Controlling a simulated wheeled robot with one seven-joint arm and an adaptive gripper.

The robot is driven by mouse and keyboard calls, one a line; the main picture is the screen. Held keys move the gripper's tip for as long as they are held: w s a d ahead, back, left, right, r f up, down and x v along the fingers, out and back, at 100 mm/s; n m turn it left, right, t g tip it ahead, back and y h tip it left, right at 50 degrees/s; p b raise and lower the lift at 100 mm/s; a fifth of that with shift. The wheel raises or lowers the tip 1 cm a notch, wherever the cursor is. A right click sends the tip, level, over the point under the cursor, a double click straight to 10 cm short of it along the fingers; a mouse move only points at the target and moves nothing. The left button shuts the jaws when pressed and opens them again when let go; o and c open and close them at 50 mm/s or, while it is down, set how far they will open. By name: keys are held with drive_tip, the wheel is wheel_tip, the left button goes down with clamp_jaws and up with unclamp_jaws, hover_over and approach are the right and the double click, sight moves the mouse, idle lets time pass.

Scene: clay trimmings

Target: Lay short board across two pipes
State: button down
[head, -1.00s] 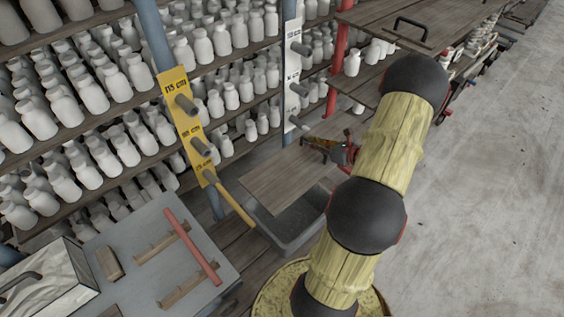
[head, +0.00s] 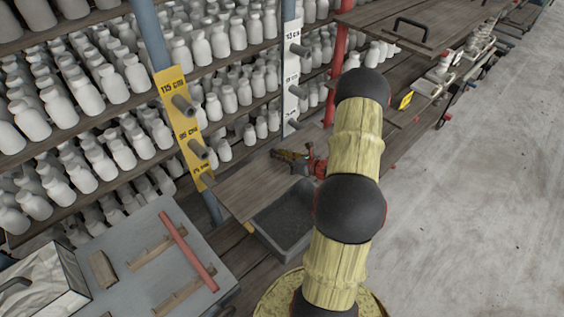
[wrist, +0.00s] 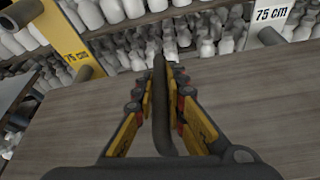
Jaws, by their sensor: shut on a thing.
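My gripper (head: 300,160) is shut on a dark upright handle (wrist: 160,100) on the brown short board (head: 250,187), which spans the wrist view (wrist: 70,115). The board's left end is by the yellow plate (head: 188,128), which has stub pipes (head: 198,149). The white plate (head: 292,75), also with stub pipes (head: 297,90), stands right. A grey pipe (wrist: 88,72) shows left and another (wrist: 270,36) right, just beyond the board. I cannot tell if the board touches them.
Shelves of white bottles (head: 110,70) fill the back. A grey basin (head: 285,220) lies below the board. A grey table (head: 120,235) at lower left holds a red bar (head: 188,250) across two wooden strips. Floor (head: 470,200) at right is clear.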

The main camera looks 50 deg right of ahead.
sight(282, 165)
drive_tip(key=shift+d+f, duration=0.15)
drive_tip(key=shift+f, duration=1.1)
drive_tip(key=shift+f+b, duration=0.1)
drive_tip(key=shift+b, duration=0.25)
drive_tip(key=shift+f, duration=0.15)
drive_tip(key=c, duration=1.9)
unclamp_jaws()
drive_tip(key=shift+o, duration=0.4)
